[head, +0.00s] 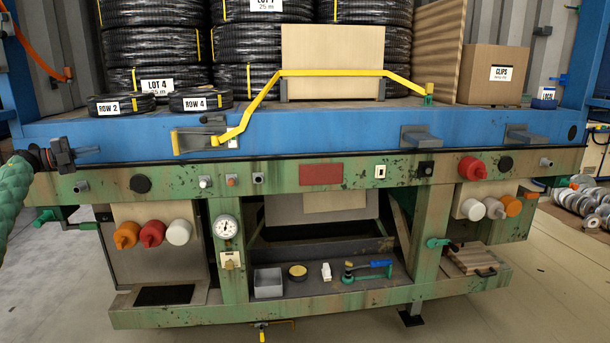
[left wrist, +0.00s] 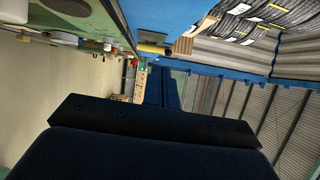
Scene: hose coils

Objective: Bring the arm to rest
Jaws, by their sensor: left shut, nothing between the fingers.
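My left arm, in a green ribbed sleeve (head: 14,190), comes in at the left edge of the head view. My left gripper (head: 88,151) is dark, shut and empty. In the head view it shows in front of the left end of the blue deck edge (head: 330,132); whether it touches the edge I cannot tell. In the left wrist view the dark gripper body fills the lower middle, with the narrow fingers (left wrist: 166,88) beyond it, close together. My right gripper is in neither view.
Black hose coils (head: 155,45), a wooden board (head: 332,62) and a CLIPS box (head: 492,74) stand on the deck. A yellow bar (head: 335,72) crosses its front. Coloured knobs (head: 152,233) stick out below. Several spools (head: 590,205) lie on the floor at right. Open floor shows at left.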

